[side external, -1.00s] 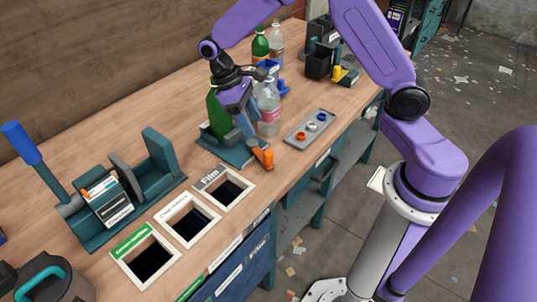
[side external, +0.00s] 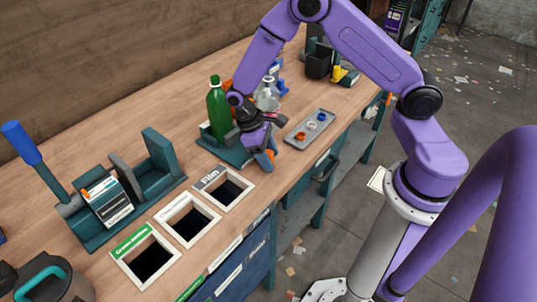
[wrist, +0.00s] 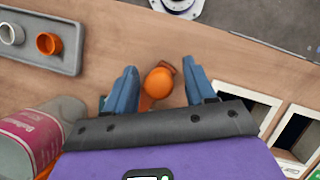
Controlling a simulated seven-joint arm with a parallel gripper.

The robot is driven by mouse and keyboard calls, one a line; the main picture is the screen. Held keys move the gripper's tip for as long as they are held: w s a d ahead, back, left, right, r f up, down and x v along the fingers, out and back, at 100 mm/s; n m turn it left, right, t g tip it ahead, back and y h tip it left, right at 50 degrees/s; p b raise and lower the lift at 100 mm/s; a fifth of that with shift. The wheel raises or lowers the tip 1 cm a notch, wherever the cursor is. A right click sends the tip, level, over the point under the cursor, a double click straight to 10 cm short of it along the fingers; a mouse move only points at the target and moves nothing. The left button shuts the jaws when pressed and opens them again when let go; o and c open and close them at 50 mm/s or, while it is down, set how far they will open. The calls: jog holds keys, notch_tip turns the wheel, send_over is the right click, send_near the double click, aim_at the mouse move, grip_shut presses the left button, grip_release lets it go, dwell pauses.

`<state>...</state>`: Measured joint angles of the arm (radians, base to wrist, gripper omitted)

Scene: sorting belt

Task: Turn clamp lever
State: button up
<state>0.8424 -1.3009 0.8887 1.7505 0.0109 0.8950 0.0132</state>
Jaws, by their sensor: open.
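The orange clamp lever shows in the wrist view as a round knob (wrist: 158,82) with a short arm. It lies between the two blue fingers of my gripper (wrist: 160,70), with gaps visible on both sides. In the side view my gripper (side external: 265,160) points down at the front of the teal clamp base (side external: 228,153) and hides most of the lever. The green bottle (side external: 218,105) stands upright in the clamp, left of my gripper. My gripper is open.
A grey tray (side external: 298,136) with small coloured rings lies right of my gripper. A clear bottle with a pink label (wrist: 30,140) is close by in the wrist view. Framed bin openings (side external: 222,188), one marked Film, lie at the front left. A teal press (side external: 110,200) stands farther left.

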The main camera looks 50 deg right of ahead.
grip_shut()
jog(key=shift+a, duration=0.15)
jog(key=a+m, duration=0.1)
jog(key=m, duration=0.1)
jog(key=w+a+m+y, duration=0.1)
jog(key=shift+w+a+m+y, duration=0.2)
jog(key=shift+w+m+y, duration=0.1)
jog(key=shift+m, duration=0.1)
jog(key=w+a+m, duration=0.1)
jog(key=w+a+m+y, duration=0.1)
jog(key=m, duration=0.1)
jog(key=shift+w+m, duration=0.1)
jog(key=shift+m, duration=0.2)
jog(key=w+m, duration=0.1)
jog(key=w+a+m+y, duration=0.1)
jog(key=m, duration=0.1)
jog(key=shift+w+m+y, duration=0.3)
jog(key=shift+w, duration=0.05)
jog(key=shift+w+a+m+t+y, duration=0.2)
jog(key=shift+w+m+t+y, duration=0.35)
jog(key=shift+w+m, duration=0.9)
jog(key=shift+s, duration=0.1)
